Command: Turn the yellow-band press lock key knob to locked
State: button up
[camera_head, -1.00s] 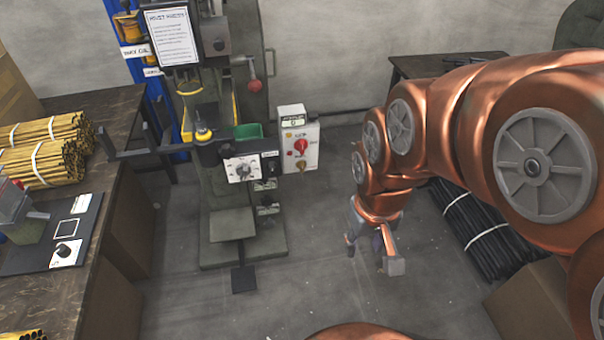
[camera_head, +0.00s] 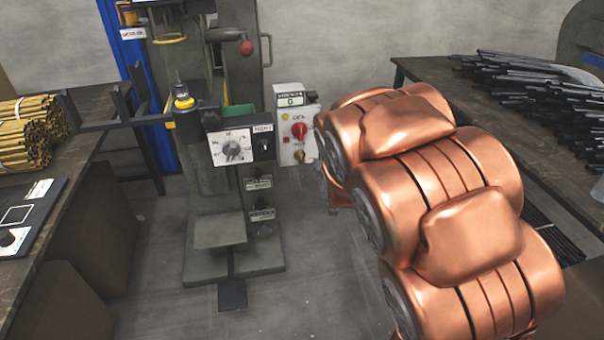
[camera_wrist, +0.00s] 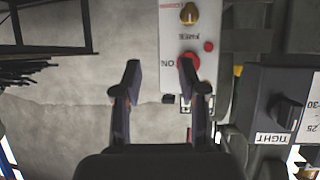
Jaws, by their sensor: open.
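The press (camera_head: 225,80) stands in the middle of the head view, with yellow parts around its upper tool. On its right is a white control box (camera_head: 286,120) with a red knob (camera_head: 299,130) and a small brass key knob (camera_head: 299,155) below it. In the wrist view the box appears upside down, with the brass key knob (camera_wrist: 189,14) at the top and the red knob (camera_wrist: 188,60) behind the right fingertip. The key knob's lock setting is too small to tell. My gripper (camera_wrist: 160,66) is open and empty, apart from the key knob. My arm hides it in the head view.
A grey dial box (camera_head: 238,146) projects from the press front; its black knob (camera_wrist: 286,111) is right in the wrist view. A table with black rods (camera_head: 530,85) stands right, a bench with yellow rods (camera_head: 28,135) left.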

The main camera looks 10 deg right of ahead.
aim_at(301, 155)
jog(key=w+a+f+n+t+y+b, duration=0.1)
jog(key=w+a+f+t+y+b, duration=0.15)
jog(key=w+f+t+b, duration=0.5)
jog(key=shift+g+h, duration=0.25)
jog(key=shift+g, duration=0.6)
jog(key=shift+w+a+f+b, duration=0.15)
jog(key=shift+w+b, duration=0.4)
jog(key=shift+w, duration=0.75)
jog(key=shift+w+a+f+b, duration=0.15)
jog(key=shift+w+b, duration=0.45)
jog(key=shift+w, duration=0.75)
jog(key=shift+w+a+f+b, duration=0.15)
jog(key=shift+w+b, duration=0.4)
jog(key=shift+w, duration=0.75)
grip_shut()
